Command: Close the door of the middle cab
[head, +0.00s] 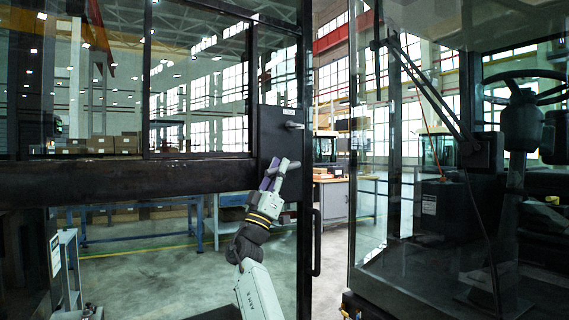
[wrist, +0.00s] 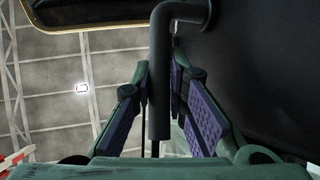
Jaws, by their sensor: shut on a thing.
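The black-framed glass door (head: 274,140) fills the left and middle of the head view. It has a dark lock plate with a small lever (head: 292,125) and a dark vertical pull bar (head: 316,243) low by its edge. My gripper (head: 275,171) is in front of the door, below that lever. In the wrist view my gripper (wrist: 160,105) has its purple-padded fingers on either side of a dark bent bar handle (wrist: 159,80) and is shut on it. The head view does not clearly show which bar this is.
A cab interior with a steering wheel (head: 522,88) and a glass pane (head: 395,150) stands at right, with a gap between it and the door's edge. Behind the door are a blue workbench (head: 140,237), a grey cabinet (head: 335,201) and open floor.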

